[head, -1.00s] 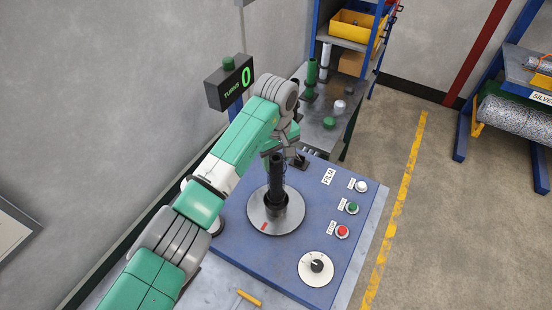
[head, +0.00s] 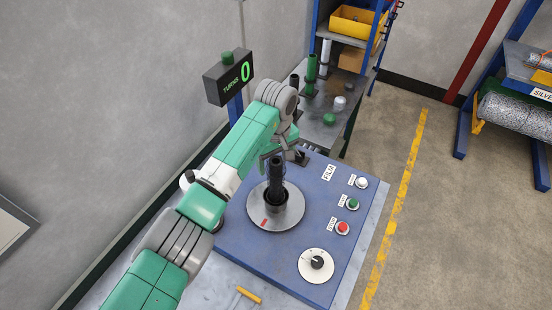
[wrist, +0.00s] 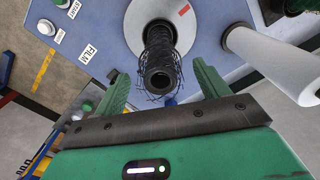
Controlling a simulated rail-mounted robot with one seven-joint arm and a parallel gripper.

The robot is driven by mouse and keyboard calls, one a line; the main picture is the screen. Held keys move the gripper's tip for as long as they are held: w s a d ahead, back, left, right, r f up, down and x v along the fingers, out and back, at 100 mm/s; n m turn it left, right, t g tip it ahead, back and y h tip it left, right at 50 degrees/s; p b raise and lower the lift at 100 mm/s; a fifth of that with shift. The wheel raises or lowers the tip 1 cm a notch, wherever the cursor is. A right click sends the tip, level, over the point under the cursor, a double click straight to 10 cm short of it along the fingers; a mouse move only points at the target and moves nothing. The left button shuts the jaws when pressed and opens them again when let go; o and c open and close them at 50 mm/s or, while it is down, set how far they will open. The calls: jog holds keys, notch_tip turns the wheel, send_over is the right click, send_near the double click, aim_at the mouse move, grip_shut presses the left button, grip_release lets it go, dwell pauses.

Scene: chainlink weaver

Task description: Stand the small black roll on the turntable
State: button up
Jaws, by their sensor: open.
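The small black roll (head: 276,178) stands upright on the round grey turntable (head: 288,215), near its middle. In the wrist view the black roll (wrist: 161,62) shows its hollow end and ragged dark mesh wrap. The turntable (wrist: 140,12) with its red mark lies beyond it. My gripper (wrist: 158,85) is open, with one green finger on each side and a gap between the fingers and the roll. In the head view my gripper (head: 283,160) is just behind the roll's top, partly hidden by my arm.
The blue machine top holds white, green and red buttons (head: 343,228) and a white dial (head: 316,265). A white roll (wrist: 270,62) stands right of the turntable in the wrist view. A grey side table (head: 322,132) behind carries green and white rolls. A display (head: 230,78) reads 0.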

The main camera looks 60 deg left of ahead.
notch_tip(320, 180, up, 8)
dwell(0.4)
jog(key=shift+f, duration=0.1)
dwell(0.5)
